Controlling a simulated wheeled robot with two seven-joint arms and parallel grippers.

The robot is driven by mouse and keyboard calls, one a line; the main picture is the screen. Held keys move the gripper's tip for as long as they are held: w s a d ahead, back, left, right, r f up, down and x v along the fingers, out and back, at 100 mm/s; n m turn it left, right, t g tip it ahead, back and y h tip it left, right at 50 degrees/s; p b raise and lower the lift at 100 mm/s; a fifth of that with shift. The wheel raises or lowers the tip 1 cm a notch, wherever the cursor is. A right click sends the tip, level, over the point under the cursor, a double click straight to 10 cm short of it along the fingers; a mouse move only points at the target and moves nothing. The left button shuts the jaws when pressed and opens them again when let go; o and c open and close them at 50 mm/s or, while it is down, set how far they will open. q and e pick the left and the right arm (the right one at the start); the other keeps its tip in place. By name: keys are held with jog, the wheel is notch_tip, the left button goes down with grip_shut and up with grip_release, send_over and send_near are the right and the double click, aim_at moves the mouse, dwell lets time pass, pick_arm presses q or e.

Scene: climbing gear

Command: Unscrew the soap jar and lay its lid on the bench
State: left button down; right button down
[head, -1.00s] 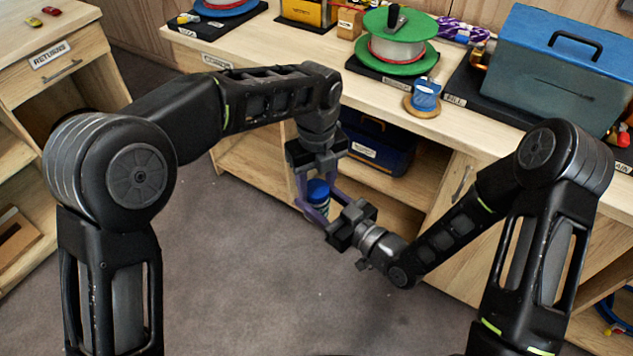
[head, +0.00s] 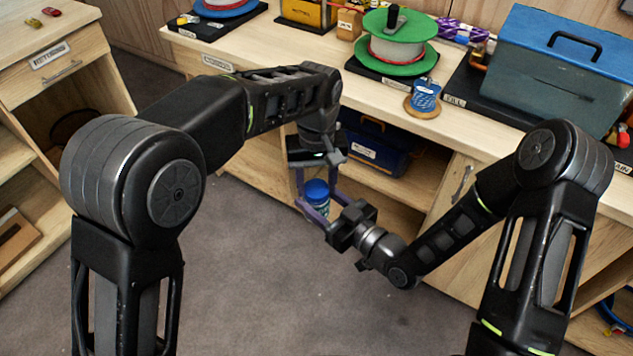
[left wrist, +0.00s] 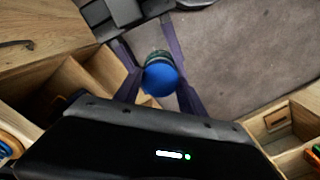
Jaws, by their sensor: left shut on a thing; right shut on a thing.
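The soap jar (head: 321,208) is upright in the air in front of the bench, its body mostly hidden by purple fingers. Its blue lid (head: 316,188) is on top; it also shows in the left wrist view (left wrist: 160,79). My left gripper (head: 317,191) reaches down from above, its purple fingers on either side of the lid, shut on it. My right gripper (head: 318,210) comes in from the lower right and is shut on the jar body. I cannot tell whether the lid has lifted off its thread. The bench (head: 290,50) stands behind.
The bench top carries a green-flanged spool (head: 400,30), a small blue spool (head: 425,97) and a blue toolbox (head: 560,75). Some bare wood shows left of the green spool. A blue case (head: 375,150) sits on the shelf below. A side cabinet (head: 70,75) stands left.

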pick_arm(q)
jog(key=n, duration=0.5)
jog(key=shift+n, duration=0.4)
jog(key=n, duration=0.8)
jog(key=shift+n, duration=0.3)
jog(key=shift+r, duration=0.25)
jog(key=shift+r, duration=0.9)
jog(key=shift+r, duration=2)
